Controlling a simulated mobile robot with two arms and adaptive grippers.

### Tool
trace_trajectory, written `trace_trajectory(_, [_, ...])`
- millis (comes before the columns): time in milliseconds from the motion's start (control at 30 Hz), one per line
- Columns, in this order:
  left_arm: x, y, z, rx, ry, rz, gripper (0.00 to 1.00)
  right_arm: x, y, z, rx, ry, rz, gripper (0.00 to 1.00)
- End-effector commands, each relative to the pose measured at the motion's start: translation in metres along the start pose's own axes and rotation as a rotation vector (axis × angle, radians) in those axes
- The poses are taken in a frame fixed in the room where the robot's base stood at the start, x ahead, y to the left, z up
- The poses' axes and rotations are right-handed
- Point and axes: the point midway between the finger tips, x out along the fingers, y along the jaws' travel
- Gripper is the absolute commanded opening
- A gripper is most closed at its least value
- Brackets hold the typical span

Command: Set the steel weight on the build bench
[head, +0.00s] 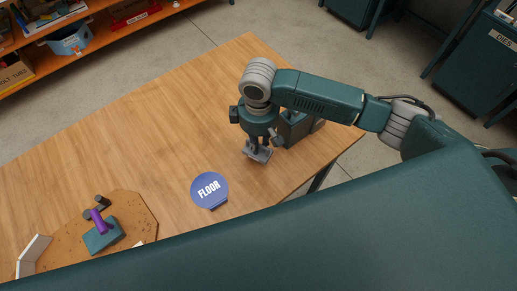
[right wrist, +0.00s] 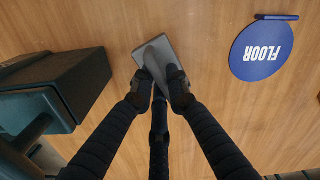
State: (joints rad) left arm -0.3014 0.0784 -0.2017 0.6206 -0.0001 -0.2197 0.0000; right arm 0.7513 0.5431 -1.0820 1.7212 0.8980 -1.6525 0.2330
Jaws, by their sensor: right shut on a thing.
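The steel weight (head: 260,154) is a small grey block with a raised grip. My right gripper (head: 257,142) points down over the wooden bench (head: 170,130) and is shut on the weight's grip. In the right wrist view the weight (right wrist: 150,58) shows between the dark fingertips (right wrist: 160,85), its flat plate reaching out beyond them. It is at or very near the bench top; I cannot tell whether it touches. My left gripper is not in view.
A dark box (right wrist: 60,88) stands close beside the right gripper. A round blue FLOOR sign (head: 209,188) lies on the bench. At lower left a brown board (head: 135,210) carries a teal block with a purple piece (head: 100,222). Bare bench lies between.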

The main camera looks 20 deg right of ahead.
Motion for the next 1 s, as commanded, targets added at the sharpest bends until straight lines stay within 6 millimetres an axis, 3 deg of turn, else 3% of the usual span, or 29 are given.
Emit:
trace_trajectory(400, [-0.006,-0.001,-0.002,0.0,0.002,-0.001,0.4,0.042,0.0,-0.001,0.0,0.002,0.0,0.0])
trace_trajectory(833, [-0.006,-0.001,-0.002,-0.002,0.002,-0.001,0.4,0.049,0.0,-0.001,-0.001,0.003,0.0,0.0])
trace_trajectory(867, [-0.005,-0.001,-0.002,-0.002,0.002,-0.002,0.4,0.05,0.0,0.0,-0.001,0.0,0.0,0.2])
trace_trajectory(900, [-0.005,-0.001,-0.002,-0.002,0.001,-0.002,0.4,0.05,0.0,0.0,-0.001,0.0,0.0,0.28])
trace_trajectory(933, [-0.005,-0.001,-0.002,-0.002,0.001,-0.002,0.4,0.05,0.0,0.0,-0.001,0.0,0.0,0.33])
trace_trajectory(1000, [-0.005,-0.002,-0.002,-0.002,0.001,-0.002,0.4,0.05,0.0,0.0,-0.001,0.0,0.0,0.33])
